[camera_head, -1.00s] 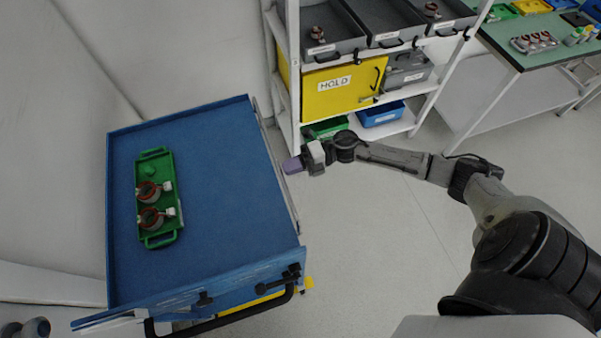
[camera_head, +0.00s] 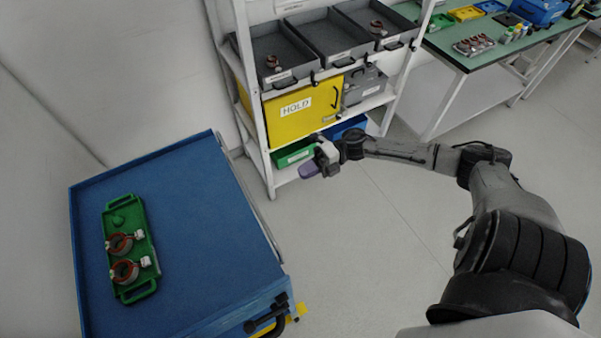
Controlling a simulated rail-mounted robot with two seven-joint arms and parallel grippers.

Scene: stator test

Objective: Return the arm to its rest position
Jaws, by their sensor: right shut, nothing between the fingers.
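My right arm reaches in from the lower right over open floor. Its right gripper (camera_head: 310,170) is shut and empty, between the blue cart and the shelf rack, touching nothing that I can see. The blue cart (camera_head: 215,205) stands at the left. On it lies a green tray (camera_head: 139,225) with two copper-wound stator rings, a nearer one (camera_head: 124,271) and a farther one (camera_head: 119,243). My left gripper is not in view.
A white rack (camera_head: 264,165) holds grey bins (camera_head: 283,54), a yellow HOLD box (camera_head: 305,110) and a green bin (camera_head: 293,154) low down. A green-topped bench (camera_head: 470,60) stands at the back right. The floor (camera_head: 350,250) below the arm is clear.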

